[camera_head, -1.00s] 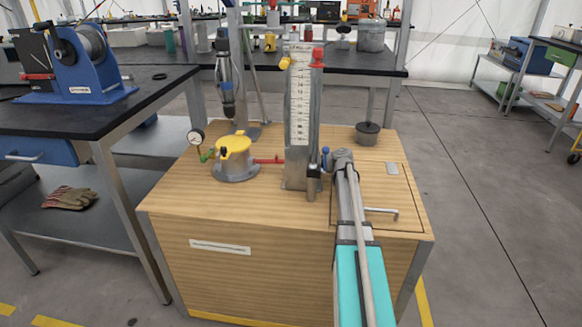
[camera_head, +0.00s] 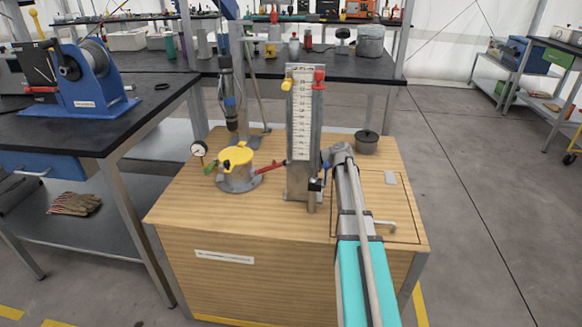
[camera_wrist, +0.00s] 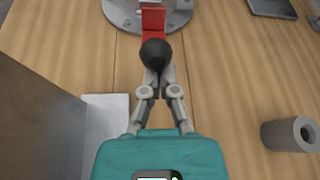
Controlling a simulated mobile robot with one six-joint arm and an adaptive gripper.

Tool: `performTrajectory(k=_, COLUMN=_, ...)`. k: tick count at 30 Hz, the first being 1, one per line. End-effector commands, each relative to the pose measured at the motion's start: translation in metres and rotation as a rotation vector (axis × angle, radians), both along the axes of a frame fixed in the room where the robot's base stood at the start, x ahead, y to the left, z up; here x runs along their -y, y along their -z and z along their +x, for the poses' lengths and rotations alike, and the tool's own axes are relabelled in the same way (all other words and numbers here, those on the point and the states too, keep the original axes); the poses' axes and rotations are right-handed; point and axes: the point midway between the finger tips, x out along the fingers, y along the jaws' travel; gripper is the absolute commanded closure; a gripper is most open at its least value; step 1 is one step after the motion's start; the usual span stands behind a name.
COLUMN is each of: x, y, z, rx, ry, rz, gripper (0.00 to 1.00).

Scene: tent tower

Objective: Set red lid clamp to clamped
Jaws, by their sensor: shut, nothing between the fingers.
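The red lid clamp (camera_head: 270,168) is a red lever on the right side of the yellow-lidded pot (camera_head: 238,180), on the wooden cabinet. In the head view its outer end tilts up to the right, towards the ruled column. In the wrist view the red lever (camera_wrist: 152,20) ends in a black ball knob (camera_wrist: 155,53). My gripper (camera_wrist: 158,76) is shut and empty, its fingertips right at the knob. I cannot tell whether they touch it. In the head view the column hides my gripper.
The tall ruled column (camera_head: 301,135) stands between the pot and my arm. A dial gauge (camera_head: 199,149) and green handle (camera_head: 210,167) are left of the pot. A dark lidded cup (camera_head: 366,142) stands at the back right. The wrist view shows a grey cylinder (camera_wrist: 290,134).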

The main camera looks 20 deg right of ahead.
Motion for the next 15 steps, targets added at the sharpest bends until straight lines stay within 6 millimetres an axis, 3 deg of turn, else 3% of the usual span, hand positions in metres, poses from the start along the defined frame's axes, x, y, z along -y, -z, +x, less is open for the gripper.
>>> performTrajectory(k=6, x=-0.006, y=-0.016, z=0.003, rx=0.000, ry=-0.002, rz=0.001, gripper=1.00)
performTrajectory(k=15, x=-0.009, y=-0.020, z=0.004, rx=0.000, ry=-0.003, rz=0.001, gripper=1.00)
